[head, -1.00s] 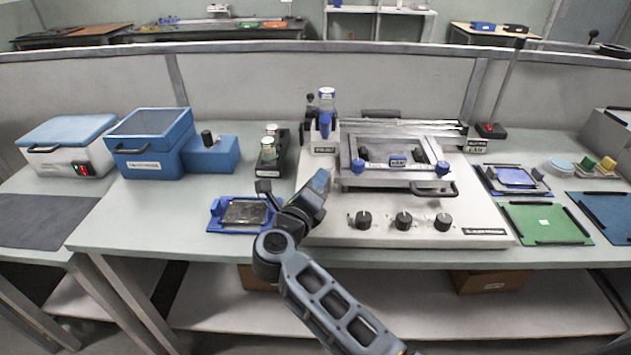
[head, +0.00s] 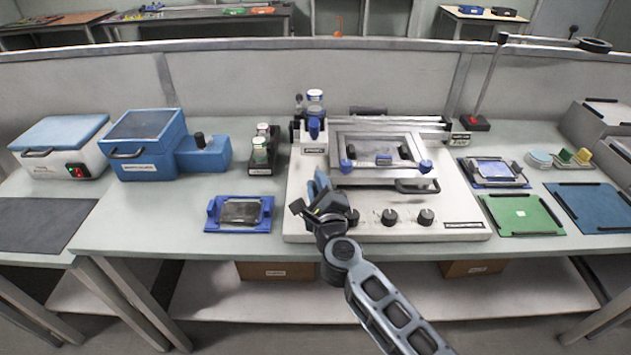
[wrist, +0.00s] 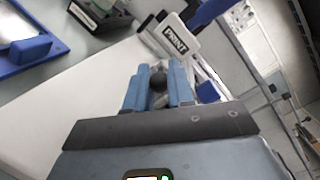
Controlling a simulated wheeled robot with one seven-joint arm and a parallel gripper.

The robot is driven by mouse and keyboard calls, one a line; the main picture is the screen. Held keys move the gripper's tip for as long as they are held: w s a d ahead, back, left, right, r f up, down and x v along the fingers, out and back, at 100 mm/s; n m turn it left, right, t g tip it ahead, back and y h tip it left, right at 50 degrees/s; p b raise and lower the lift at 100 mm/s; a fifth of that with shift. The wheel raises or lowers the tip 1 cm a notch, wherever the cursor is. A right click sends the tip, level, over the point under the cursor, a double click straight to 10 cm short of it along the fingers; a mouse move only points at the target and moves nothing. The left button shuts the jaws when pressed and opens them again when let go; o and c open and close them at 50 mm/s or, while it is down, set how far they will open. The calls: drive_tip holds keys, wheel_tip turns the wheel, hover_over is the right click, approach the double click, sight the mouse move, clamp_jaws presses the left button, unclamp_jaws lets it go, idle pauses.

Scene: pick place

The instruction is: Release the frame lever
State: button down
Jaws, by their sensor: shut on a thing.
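The white printing machine (head: 300,225) has a silver frame (head: 380,180) with blue clamps (head: 346,166) on its top. My gripper (head: 318,182) is low over the machine's left front, left of the frame. In the wrist view, its blue fingers (wrist: 158,82) are shut on a dark round knob (wrist: 157,80), which looks like the frame lever's knob. The lever's shaft is hidden by the fingers. A white block with a PRINT label (wrist: 175,40) lies just beyond the fingertips; it also stands at the frame's left in the head view (head: 313,149).
Several black dials (head: 389,217) line the machine's front, close right of my gripper. A blue tray (head: 240,213) lies left of the machine. A green mat (head: 523,214) lies to the right. Blue box units (head: 148,145) stand at the left.

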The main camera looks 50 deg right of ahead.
idle(0.4)
drive_tip(key=c, duration=1)
unclamp_jaws()
drive_tip(key=shift+b+v, duration=0.55)
drive_tip(key=shift+v, duration=3.35)
drive_tip(key=shift+s+a+n, duration=0.1)
drive_tip(key=shift+s+n, duration=0.15)
drive_tip(key=shift+n, duration=0.05)
drive_tip(key=s+a+r+n+y, duration=0.2)
drive_tip(key=s+a+n+y, duration=0.2)
drive_tip(key=s+n, duration=0.5)
drive_tip(key=s+a+r+n+y, duration=0.3)
drive_tip(key=s+a+n+y, duration=0.1)
drive_tip(key=s+a+n, duration=0.4)
drive_tip(key=s+a+r+n+t+y, duration=0.1)
drive_tip(key=s+a+r+n+y, duration=0.2)
drive_tip(key=s+a+n, duration=0.3)
drive_tip(key=shift+s+a+r+n+y, duration=0.15)
drive_tip(key=shift+s+n, duration=0.75)
drive_tip(key=shift+n, duration=0.65)
drive_tip(key=shift+s+d+n+y, duration=0.1)
drive_tip(key=shift+s+n, duration=0.75)
drive_tip(key=shift+n, duration=0.75)
drive_tip(key=shift+s+a+r+n+y, duration=0.15)
drive_tip(key=shift+s+n, duration=0.75)
drive_tip(key=shift+n, duration=0.65)
